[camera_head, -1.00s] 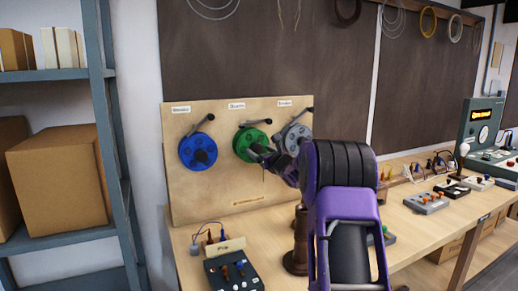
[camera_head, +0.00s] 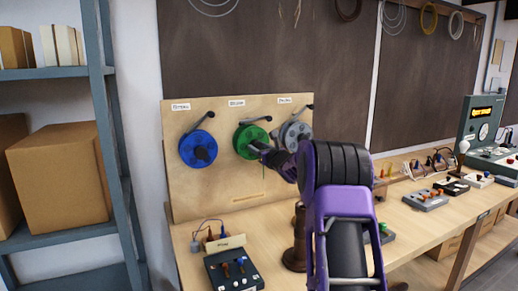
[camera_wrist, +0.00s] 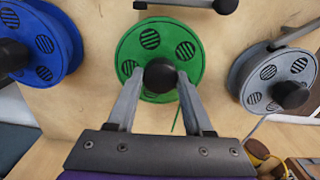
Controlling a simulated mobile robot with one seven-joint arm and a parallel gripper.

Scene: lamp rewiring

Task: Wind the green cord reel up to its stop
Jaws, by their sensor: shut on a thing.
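The green cord reel (camera_head: 244,140) is mounted on the upright wooden board, between a blue and a grey reel. In the wrist view the green reel (camera_wrist: 129,50) faces me, with striped round openings in its face. My gripper (camera_head: 258,147) is at the front of this reel. In the wrist view my gripper (camera_wrist: 160,77) has its two fingers on either side of the reel's black knob (camera_wrist: 160,73) and is shut on it. A thin green cord (camera_wrist: 177,121) hangs below the reel. The fingers and knob hide the reel's lower middle.
The blue reel (camera_head: 187,145) is close on the left and the grey reel (camera_head: 299,132) close on the right. A lever with a black end (camera_wrist: 228,5) stands above the green reel. A dark switch box (camera_head: 232,270) stands on the bench below the board (camera_head: 195,205).

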